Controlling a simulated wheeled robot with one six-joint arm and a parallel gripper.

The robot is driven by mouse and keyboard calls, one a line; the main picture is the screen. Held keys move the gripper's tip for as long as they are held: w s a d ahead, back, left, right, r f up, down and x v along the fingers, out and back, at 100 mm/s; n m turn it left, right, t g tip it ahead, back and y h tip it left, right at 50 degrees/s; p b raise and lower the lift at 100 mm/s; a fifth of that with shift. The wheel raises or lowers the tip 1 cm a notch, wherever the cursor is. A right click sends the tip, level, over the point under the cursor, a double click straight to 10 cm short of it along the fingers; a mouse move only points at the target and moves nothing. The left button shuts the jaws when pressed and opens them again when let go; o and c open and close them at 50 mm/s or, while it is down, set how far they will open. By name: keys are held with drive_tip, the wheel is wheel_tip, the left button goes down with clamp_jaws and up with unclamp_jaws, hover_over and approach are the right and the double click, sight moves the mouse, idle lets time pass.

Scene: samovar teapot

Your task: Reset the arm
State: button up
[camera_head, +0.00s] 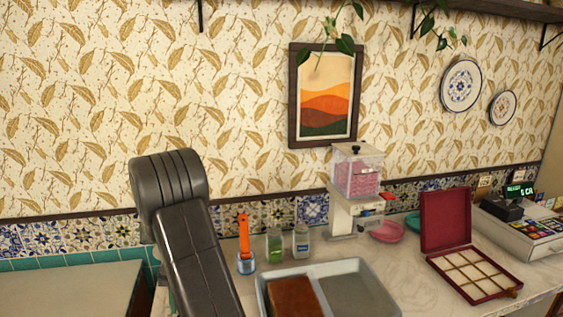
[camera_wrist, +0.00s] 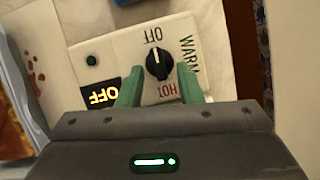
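My gripper (camera_wrist: 160,75) shows in the wrist view with its two green fingers apart, one on each side of a black knob (camera_wrist: 158,62). A gap shows between each finger and the knob, and nothing is held. The knob sits on a white control panel (camera_wrist: 120,48) marked OFF, WARM and HOT, and its white line points toward OFF.
A grey divided tray (camera_head: 358,293), two jars (camera_head: 301,242), an orange-handled item (camera_head: 245,245), a dispenser (camera_head: 357,190) and an open red box (camera_head: 445,220) stand on the counter right of my arm. A cash register (camera_head: 528,230) stands far right.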

drive_tip(key=m, duration=0.1)
drive_tip(key=m+y, duration=0.1)
drive_tip(key=m, duration=0.1)
drive_tip(key=shift+d+m+y, duration=0.3)
drive_tip(key=m, duration=0.1)
drive_tip(key=m+y, duration=0.1)
drive_tip(key=m, duration=0.1)
drive_tip(key=m+t, duration=0.1)
drive_tip(key=shift+s+d, duration=0.2)
drive_tip(key=shift+d, duration=0.1)
drive_tip(key=m, duration=0.2)
drive_tip(key=m+t+y+b, duration=0.1)
drive_tip(key=m, duration=0.1)
drive_tip(key=shift+s+d+y, duration=0.2)
drive_tip(key=shift+y, duration=0.1)
drive_tip(key=m, duration=0.1)
drive_tip(key=m+t, duration=0.1)
drive_tip(key=m, duration=0.1)
drive_tip(key=m+b, duration=0.1)
drive_tip(key=shift+s+d+y, duration=0.1)
drive_tip(key=shift+s+y, duration=0.15)
drive_tip(key=shift+y, duration=0.05)
drive_tip(key=shift+m+t, duration=0.3)
